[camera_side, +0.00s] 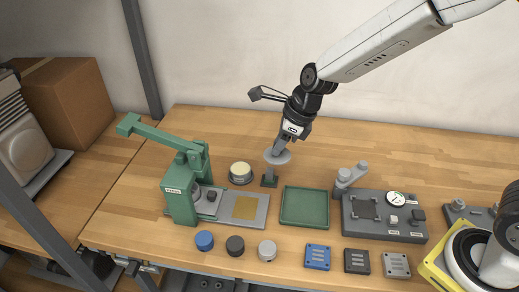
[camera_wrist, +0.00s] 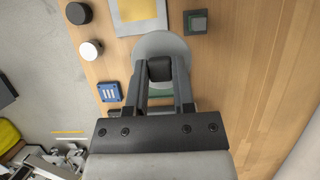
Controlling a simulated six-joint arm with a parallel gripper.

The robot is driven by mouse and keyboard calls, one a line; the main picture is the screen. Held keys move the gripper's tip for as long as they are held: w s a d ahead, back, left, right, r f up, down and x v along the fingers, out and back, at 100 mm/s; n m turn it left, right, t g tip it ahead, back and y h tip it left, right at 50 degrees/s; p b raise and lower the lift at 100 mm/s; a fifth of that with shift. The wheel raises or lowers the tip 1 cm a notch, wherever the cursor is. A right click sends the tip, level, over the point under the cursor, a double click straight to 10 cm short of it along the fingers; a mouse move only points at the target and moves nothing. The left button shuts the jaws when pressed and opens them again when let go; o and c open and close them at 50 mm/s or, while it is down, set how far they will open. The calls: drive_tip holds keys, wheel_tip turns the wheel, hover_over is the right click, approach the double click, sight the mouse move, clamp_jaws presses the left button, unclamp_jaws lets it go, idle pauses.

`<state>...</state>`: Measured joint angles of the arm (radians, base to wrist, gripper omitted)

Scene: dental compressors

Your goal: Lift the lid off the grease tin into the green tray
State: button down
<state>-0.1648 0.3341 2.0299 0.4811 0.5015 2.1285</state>
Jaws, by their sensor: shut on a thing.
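My gripper (camera_side: 282,147) is shut on the knob of the lid, a grey round disc (camera_side: 273,159) held in the air. In the wrist view the lid (camera_wrist: 158,42) hangs from its dark knob between my fingers (camera_wrist: 160,70). The grease tin (camera_side: 240,179) stands uncovered on the bench, its cream-coloured contents showing. In the side view the lid appears to the right of and higher than the tin. The green tray (camera_side: 304,190) lies empty to the right of the tin; a strip of it shows behind my fingers in the wrist view (camera_wrist: 160,93).
A green press (camera_side: 180,195) is at left, a grey gauge box (camera_side: 385,232) at right. Several round caps and square blocks (camera_side: 317,257) line the front. The bench behind is clear.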

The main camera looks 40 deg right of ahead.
drive_tip(key=shift+s+d+r, duration=0.1)
drive_tip(key=shift+s+r, duration=0.1)
drive_tip(key=shift+s, duration=0.25)
drive_tip(key=shift+f, duration=0.1)
idle(0.4)
drive_tip(key=s+d+f+n+g+y, duration=0.1)
drive_tip(key=s+d+f+n+g, duration=0.2)
drive_tip(key=s+f+n, duration=0.3)
drive_tip(key=shift+d+f+n, duration=0.85)
drive_tip(key=shift+n, duration=0.65)
drive_tip(key=shift+f, duration=0.1)
drive_tip(key=shift+f, duration=2.1)
drive_tip(key=shift+f, duration=1.8)
